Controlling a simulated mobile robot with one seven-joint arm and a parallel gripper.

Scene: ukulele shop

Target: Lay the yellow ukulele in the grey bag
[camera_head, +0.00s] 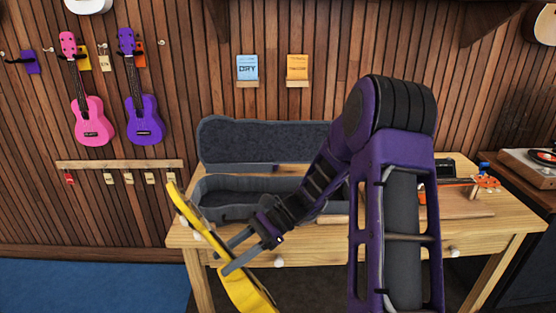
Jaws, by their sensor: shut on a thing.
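The yellow ukulele (243,290) is held by my gripper (224,257), in front of the table's left front edge. The jaws are shut on it near where the neck meets the body. Its neck points up and left, and its lower body runs out of the bottom of the picture. The grey bag (223,185) lies open on the table behind my gripper, with its padded lid (262,142) raised at the back. The part of its hollow that shows looks empty. My arm hides the bag's right side.
The wooden table (500,221) carries the bag and, at right, an orange instrument headstock (487,182) partly hidden by my arm. A turntable (530,165) stands on a cabinet at far right. Pink (90,115) and purple (143,110) ukuleles hang on the wall. Blue floor (95,285) at left is clear.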

